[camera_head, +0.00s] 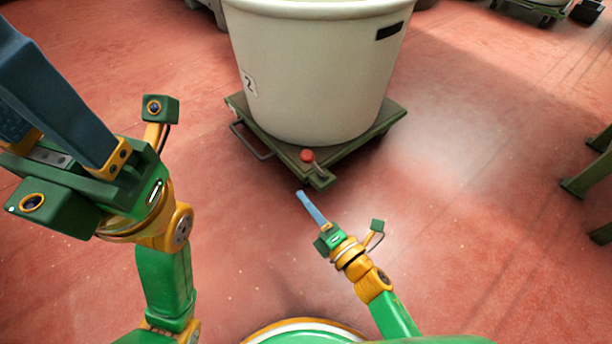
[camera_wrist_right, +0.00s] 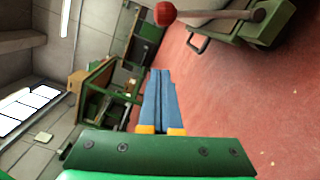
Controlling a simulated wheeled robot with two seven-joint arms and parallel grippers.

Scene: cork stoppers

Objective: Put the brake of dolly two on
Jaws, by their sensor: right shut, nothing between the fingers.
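Dolly two (camera_head: 335,160) is a green platform carrying a large cream tub (camera_head: 310,80) marked with a 2. A brake lever with a red knob (camera_head: 307,155) stands at its near corner. The red knob also shows at the top of the right wrist view (camera_wrist_right: 165,13), on a short rod leading to the green dolly corner (camera_wrist_right: 268,22). My right gripper (camera_head: 301,194) is shut and empty, just in front of that corner and apart from the knob. Its blue fingers are together in the right wrist view (camera_wrist_right: 156,75). My left gripper (camera_head: 15,60) is raised at the left; its fingertips are cut off by the picture's edge.
A looped metal handle (camera_head: 250,142) juts from the dolly's left side. Green metal legs (camera_head: 590,180) stand at the right edge. Another dolly (camera_head: 540,8) is at the top right. The red floor around the dolly is mostly clear.

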